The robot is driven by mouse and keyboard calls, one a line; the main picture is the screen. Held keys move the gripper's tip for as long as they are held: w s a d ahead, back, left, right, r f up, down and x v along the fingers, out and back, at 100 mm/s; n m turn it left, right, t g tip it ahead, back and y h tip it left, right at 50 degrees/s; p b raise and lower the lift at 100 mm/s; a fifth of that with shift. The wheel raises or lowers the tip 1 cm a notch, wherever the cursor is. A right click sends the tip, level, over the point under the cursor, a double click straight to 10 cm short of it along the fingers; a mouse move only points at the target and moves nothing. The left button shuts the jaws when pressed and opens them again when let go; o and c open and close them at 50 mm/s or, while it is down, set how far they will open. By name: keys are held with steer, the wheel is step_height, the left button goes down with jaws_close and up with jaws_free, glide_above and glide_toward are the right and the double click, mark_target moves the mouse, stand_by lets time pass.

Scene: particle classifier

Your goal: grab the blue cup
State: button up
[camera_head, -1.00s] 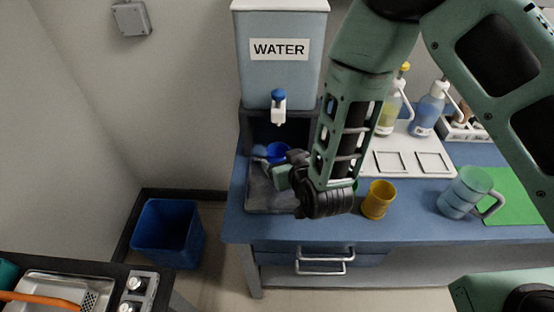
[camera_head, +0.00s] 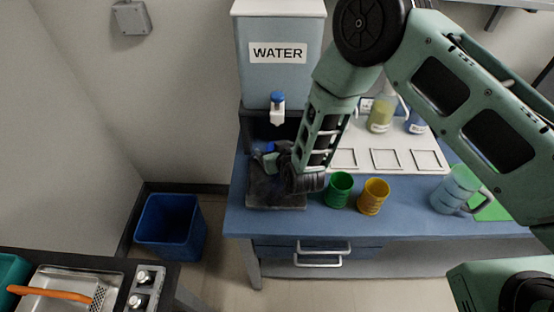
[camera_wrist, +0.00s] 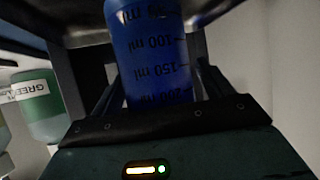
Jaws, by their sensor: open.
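The blue cup (camera_head: 269,149) is under the water dispenser's tap, mostly hidden in the head view by my gripper (camera_head: 267,158). In the wrist view the blue cup (camera_wrist: 155,50) shows large, with dark millilitre markings. It stands between the two dark fingers of my gripper, which is open. A finger lies on each side of the cup; whether either touches it, I cannot tell.
The water dispenser (camera_head: 277,75) stands behind my gripper, its tap (camera_head: 277,110) close above. A green cup (camera_head: 339,190) and a yellow cup (camera_head: 373,196) stand right of my wrist. A clear jug (camera_head: 455,188) is farther right. A blue bin (camera_head: 170,228) is on the floor.

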steer(key=c, duration=1.2)
steer(key=shift+c, duration=0.2)
steer(key=shift+s+r, duration=0.1)
